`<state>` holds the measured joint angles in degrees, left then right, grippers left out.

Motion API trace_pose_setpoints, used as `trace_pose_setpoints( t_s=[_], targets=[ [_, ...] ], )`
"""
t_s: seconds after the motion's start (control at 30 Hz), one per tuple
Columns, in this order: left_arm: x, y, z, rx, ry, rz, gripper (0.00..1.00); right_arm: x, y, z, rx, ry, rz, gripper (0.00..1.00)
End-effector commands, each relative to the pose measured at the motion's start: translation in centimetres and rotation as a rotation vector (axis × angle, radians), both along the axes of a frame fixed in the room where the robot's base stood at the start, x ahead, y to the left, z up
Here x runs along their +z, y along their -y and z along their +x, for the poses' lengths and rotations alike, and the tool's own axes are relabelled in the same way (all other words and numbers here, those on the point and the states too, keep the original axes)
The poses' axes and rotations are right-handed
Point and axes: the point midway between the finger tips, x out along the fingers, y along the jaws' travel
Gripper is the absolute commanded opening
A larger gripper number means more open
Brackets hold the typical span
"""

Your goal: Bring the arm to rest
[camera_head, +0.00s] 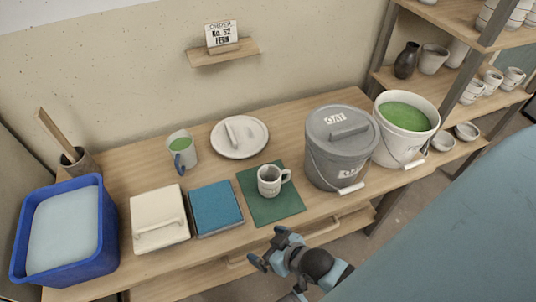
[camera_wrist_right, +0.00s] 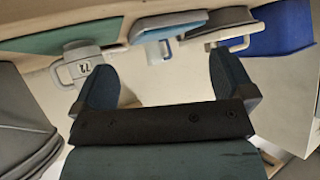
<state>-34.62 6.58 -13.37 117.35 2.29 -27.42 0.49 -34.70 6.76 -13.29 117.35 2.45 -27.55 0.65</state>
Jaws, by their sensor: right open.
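My right gripper (camera_head: 268,248) is open and empty at the front edge of the workbench, in front of the green mat. In the right wrist view its two fingers (camera_wrist_right: 165,85) stand wide apart with nothing between them. A speckled white mug (camera_head: 269,180) stands upright on the green mat (camera_head: 257,211), beyond the gripper and apart from it. The mug also shows in the right wrist view (camera_wrist_right: 82,68), beyond the fingers. My left gripper is not in view.
Shelves (camera_head: 428,88) hold pottery.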

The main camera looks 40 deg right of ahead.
Motion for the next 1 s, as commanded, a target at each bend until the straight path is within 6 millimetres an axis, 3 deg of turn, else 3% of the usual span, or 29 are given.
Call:
trace_pose_setpoints(
  t_s=[0.17,0.4,0.5,0.6,0.77,1.0],
  targets=[
    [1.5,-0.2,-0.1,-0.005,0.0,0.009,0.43,1.6,0.1,0.0,0.004,0.005,-0.006,1.0],
    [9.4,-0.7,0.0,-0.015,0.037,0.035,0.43,8.8,0.5,-0.3,0.013,0.028,-0.033,1.0],
    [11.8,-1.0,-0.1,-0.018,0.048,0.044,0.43,11.2,0.7,-0.5,0.017,0.035,-0.044,1.0],
    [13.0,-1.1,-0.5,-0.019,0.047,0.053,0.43,13.2,0.8,-0.5,0.02,0.05,-0.05,1.0],
    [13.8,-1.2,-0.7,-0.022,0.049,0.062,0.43,14.3,1.0,-0.5,0.022,0.061,-0.058,1.0],
    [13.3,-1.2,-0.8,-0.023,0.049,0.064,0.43,13.3,1.0,-0.7,0.024,0.051,-0.064,1.0]
  ],
)
